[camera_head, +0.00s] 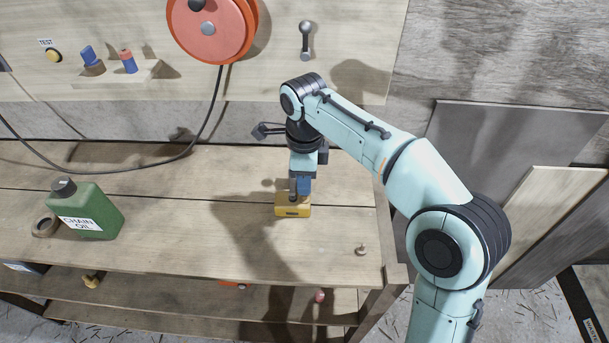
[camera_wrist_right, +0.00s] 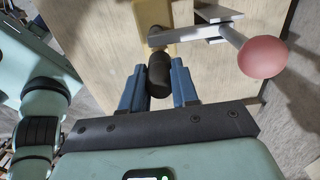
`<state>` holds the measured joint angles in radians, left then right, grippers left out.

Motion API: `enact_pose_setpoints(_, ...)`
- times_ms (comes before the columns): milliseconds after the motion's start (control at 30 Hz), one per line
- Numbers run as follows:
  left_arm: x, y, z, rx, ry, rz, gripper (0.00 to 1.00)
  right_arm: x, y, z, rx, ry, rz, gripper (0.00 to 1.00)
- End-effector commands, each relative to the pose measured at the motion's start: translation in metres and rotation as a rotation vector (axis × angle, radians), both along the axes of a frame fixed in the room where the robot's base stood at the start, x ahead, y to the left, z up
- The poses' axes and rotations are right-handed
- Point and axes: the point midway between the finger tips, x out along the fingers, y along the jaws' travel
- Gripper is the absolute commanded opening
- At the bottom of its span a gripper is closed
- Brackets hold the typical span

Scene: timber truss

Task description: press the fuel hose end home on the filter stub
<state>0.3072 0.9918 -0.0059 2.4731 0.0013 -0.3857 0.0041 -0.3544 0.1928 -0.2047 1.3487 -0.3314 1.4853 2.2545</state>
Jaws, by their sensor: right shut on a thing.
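My right gripper (camera_head: 301,186) points down at a yellow block (camera_head: 293,210) on the workbench. In the right wrist view its two blue fingers (camera_wrist_right: 158,68) are shut on a short black cylinder (camera_wrist_right: 158,78), which I take to be the fuel hose end. My left gripper is not in view.
In the wrist view a metal bar with a pink ball knob (camera_wrist_right: 264,57) stands right of the fingers. A green chain oil can (camera_head: 88,212) and brown ring (camera_head: 45,226) are at the bench's left. A red reel (camera_head: 212,30) hangs above. The bench left of the block is clear.

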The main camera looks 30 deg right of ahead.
Motion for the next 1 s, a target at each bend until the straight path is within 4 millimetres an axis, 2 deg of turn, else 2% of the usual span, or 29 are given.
enact_pose_setpoints(833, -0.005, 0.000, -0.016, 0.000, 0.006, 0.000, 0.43, 0.000, 0.000, -0.027, -0.001, 0.003, 0.000, 0.00)
enact_pose_setpoints(867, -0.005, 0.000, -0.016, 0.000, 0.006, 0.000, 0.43, 0.000, 0.000, -0.027, -0.001, 0.003, -0.001, 0.32)
enact_pose_setpoints(900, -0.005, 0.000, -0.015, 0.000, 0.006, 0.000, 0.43, 0.000, 0.000, -0.027, 0.000, 0.001, -0.001, 0.45)
enact_pose_setpoints(933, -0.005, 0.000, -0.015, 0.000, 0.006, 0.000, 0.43, 0.000, 0.000, -0.026, 0.000, 0.001, -0.001, 0.55)
enact_pose_setpoints(1000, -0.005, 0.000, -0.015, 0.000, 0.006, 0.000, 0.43, 0.000, 0.000, -0.026, 0.000, 0.001, 0.000, 0.59)
